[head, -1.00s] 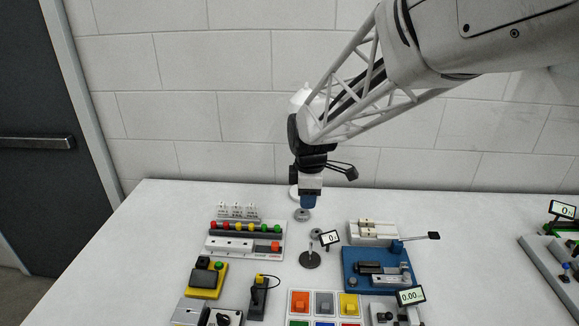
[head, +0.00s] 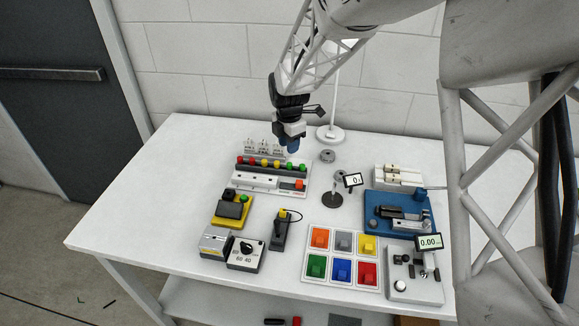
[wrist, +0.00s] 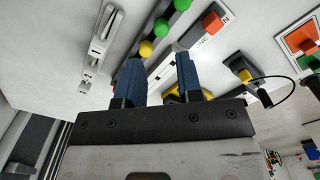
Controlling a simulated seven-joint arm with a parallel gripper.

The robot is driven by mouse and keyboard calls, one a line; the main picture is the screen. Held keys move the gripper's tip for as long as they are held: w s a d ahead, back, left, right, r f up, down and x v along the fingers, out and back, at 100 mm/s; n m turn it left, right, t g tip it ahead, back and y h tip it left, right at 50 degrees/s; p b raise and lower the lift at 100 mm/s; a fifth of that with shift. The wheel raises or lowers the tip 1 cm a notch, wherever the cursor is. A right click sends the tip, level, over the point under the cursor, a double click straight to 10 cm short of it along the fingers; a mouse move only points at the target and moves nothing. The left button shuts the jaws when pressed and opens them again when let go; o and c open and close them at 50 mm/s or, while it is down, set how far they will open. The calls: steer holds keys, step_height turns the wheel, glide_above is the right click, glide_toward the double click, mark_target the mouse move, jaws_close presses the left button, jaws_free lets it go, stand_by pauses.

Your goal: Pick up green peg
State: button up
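In the wrist view, green peg tops (wrist: 161,27) show just beyond my fingertips, with a yellow one (wrist: 145,48) nearer. My gripper (head: 290,148) has blue fingers and hangs near the right end of the row, seemingly above or behind it. In the wrist view my gripper (wrist: 158,62) is open, with nothing held between its fingers. A green block (head: 316,266) sits in the tray of coloured blocks.
Small white holders (head: 264,148) stand behind the pegs. A yellow box (head: 231,211) is in front.

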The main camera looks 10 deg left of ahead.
mark_target(289, 163)
steer(key=shift+f, duration=0.1)
steer(key=shift+f, duration=1.2)
steer(key=shift+f, duration=0.1)
steer(key=shift+d+f, duration=0.1)
steer(key=shift+f, duration=2.4)
steer(key=shift+c, duration=0.4)
jaws_close()
steer(key=shift+r, duration=0.15)
